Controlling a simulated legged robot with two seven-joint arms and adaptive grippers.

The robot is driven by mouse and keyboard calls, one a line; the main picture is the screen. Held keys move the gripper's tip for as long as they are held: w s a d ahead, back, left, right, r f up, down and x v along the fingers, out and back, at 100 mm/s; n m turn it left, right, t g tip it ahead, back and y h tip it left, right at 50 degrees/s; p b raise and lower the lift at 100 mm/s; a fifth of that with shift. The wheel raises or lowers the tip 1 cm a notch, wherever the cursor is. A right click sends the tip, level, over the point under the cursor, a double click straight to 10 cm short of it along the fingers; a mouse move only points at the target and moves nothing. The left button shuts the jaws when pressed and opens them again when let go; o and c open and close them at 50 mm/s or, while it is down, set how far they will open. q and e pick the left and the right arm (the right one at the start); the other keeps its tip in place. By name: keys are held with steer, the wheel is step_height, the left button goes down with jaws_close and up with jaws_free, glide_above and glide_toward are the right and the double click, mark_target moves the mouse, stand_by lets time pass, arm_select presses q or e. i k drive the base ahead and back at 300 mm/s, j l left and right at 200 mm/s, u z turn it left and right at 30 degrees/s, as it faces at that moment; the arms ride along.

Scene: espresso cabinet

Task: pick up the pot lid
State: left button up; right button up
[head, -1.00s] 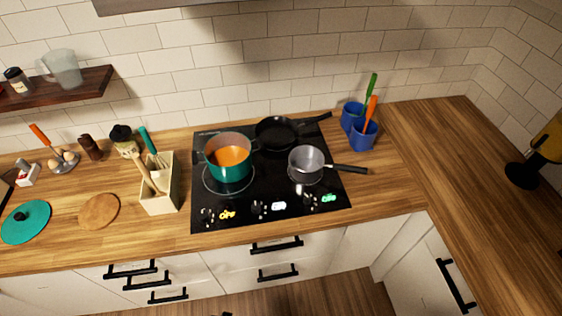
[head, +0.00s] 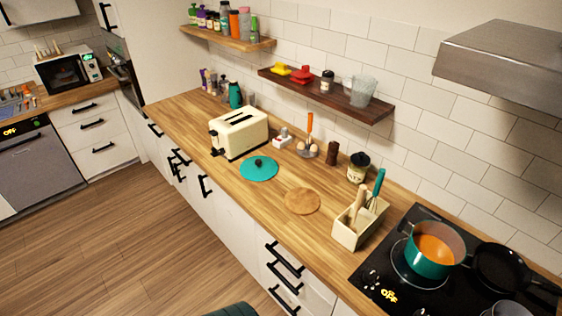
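The pot lid (head: 250,174) is a flat teal disc with a black knob on top. It lies on the wooden counter (head: 232,190) in front of a cream toaster, left of a round wooden board. A teal pot (head: 432,268) with orange contents stands uncovered on the black stove at the lower right. Neither of my grippers shows in the head view.
The cream toaster (head: 239,133) stands behind the lid. The round board (head: 302,201) lies to its right, then a cream utensil box (head: 352,232). An egg holder (head: 307,151) and a brown mill (head: 332,153) stand behind. The wooden floor (head: 110,235) is clear at left.

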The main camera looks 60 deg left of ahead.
mark_target(258, 167)
steer(key=u, duration=2.2)
steer(key=z, duration=1.65)
steer(key=j+z, duration=0.25)
steer(key=j, duration=1.65)
